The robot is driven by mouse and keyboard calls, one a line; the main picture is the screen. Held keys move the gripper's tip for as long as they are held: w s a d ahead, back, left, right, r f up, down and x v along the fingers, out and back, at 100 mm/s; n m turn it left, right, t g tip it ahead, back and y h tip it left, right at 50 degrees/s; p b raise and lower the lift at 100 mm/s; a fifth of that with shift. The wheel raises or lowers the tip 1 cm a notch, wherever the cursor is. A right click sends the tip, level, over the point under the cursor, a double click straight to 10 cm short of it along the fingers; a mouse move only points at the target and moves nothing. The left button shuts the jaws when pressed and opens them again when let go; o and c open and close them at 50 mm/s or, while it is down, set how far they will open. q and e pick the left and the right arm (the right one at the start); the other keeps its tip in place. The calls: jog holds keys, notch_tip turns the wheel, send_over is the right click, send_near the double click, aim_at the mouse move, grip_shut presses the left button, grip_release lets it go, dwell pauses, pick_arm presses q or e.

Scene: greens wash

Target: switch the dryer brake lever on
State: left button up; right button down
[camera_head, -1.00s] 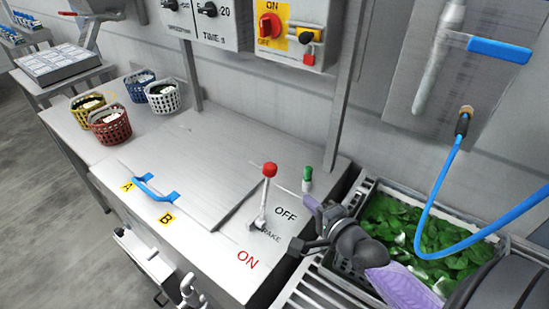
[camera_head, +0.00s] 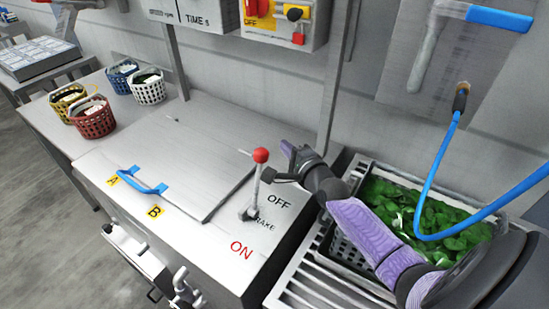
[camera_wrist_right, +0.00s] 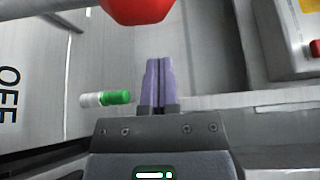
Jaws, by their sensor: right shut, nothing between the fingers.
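The brake lever (camera_head: 257,190) stands up from the dryer's top, its red knob (camera_head: 261,155) leaning slightly toward the back, away from the red ON label (camera_head: 241,250). The black OFF label (camera_head: 279,202) is to the lever's right. My right gripper (camera_head: 288,149) is shut and empty, just right of the knob at about its height in the picture. In the right wrist view the red knob (camera_wrist_right: 137,8) is at the top edge, beyond the purple fingertips (camera_wrist_right: 157,68); contact does not show. My left gripper is out of view.
A green-tipped white knob (camera_wrist_right: 107,98) is left of the fingers in the right wrist view. A crate of greens (camera_head: 345,248) and a blue hose (camera_head: 430,190) are at right. The lid with a blue handle (camera_head: 143,183) is left of the lever. Several baskets stand farther left.

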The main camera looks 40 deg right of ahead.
jog(key=a, duration=0.1)
jog(key=a+p, duration=0.2)
jog(key=shift+s+a+r, duration=0.25)
jog(key=shift+a+r, duration=0.15)
jog(key=s+a+n+t, duration=0.3)
jog(key=a+n, duration=0.5)
jog(key=a, duration=0.3)
jog(key=shift+s+a+t+y, duration=0.3)
jog(key=shift+s+t, duration=0.1)
jog(key=shift+s, duration=0.5)
